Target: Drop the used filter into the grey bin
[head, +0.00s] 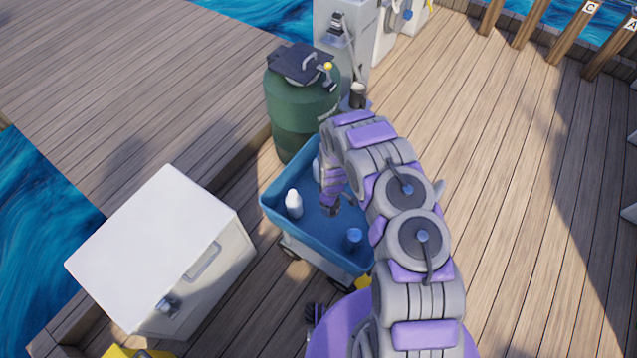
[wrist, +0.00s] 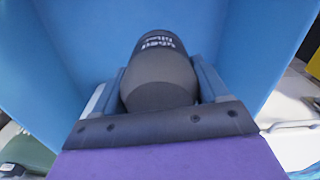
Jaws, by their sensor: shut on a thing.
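My gripper (wrist: 158,85) is shut on the used filter (wrist: 155,50), a dark grey cylinder with pale lettering, held between the two fingers in the wrist view. In the head view my gripper (head: 331,203) hangs low over the blue tray of a cart (head: 272,207). The wrist view shows the tray's blue surface (wrist: 85,35) behind the filter. I cannot tell whether the filter touches the tray. In the head view the filter is not clearly visible at the gripper. I cannot make out a grey bin in either view.
A white bottle (head: 293,204) and a small blue-topped item (head: 354,239) stand in the tray. A green barrel (head: 300,110) with a dark lid stands behind it. A white box (head: 160,250) is at left. The wooden deck (head: 520,200) at right is clear.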

